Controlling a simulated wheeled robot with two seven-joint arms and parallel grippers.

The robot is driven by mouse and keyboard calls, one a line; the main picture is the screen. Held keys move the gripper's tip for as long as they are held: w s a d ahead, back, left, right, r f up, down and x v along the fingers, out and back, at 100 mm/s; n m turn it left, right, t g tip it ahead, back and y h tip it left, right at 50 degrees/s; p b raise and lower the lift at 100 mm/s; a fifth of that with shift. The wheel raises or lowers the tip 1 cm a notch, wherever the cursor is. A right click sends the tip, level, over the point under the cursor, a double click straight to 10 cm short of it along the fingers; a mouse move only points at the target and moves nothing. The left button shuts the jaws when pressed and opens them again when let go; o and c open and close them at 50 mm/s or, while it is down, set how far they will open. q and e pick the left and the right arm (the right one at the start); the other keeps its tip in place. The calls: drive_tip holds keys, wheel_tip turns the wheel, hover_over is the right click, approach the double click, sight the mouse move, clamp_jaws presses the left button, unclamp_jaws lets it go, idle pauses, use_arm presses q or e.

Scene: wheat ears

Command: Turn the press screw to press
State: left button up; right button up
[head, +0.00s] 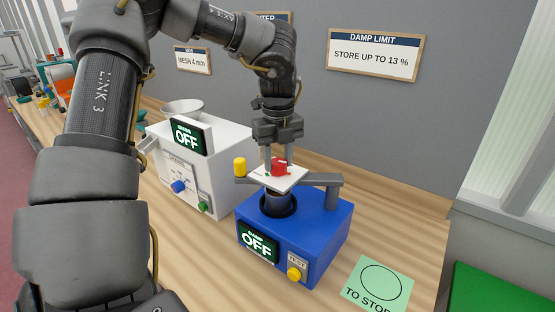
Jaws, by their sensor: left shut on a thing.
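The blue damp tester (318,234) stands on the wooden bench, its display reading "DAMP OFF". A grey bar with a yellow knob (240,167) at its left end runs across the top, over a dark round cup (279,204). A white plate (296,180) with a red knob (279,166) sits above the cup; I take this for the press screw's top. My left gripper (279,161) points straight down, shut on the red knob. Its fingers hide part of the knob. The screw's shaft is not clearly visible. My right gripper is not in view.
A white grinder (222,150), display "OFF", stands left of the tester with a bowl (181,108) on top. A green "TO STORE" card (379,284) lies at the right. A yellow TEST button (294,274) is on the tester's front. The grey wall stands behind.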

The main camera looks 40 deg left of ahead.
use_arm(q)
drive_tip(key=m+p, duration=0.1)
drive_tip(key=m, duration=1)
drive_tip(key=shift+p, duration=0.4)
drive_tip(key=m, duration=0.3)
drive_tip(key=shift+m+p, duration=0.3)
drive_tip(key=shift+p, duration=0.05)
drive_tip(key=m, duration=0.3)
drive_tip(key=shift+m+p, duration=0.3)
drive_tip(key=m, duration=0.3)
drive_tip(key=shift+m+p, duration=0.3)
drive_tip(key=m, duration=0.3)
drive_tip(key=shift+m, duration=0.3)
drive_tip(key=shift+m+p, duration=0.45)
drive_tip(key=shift+m, duration=1.25)
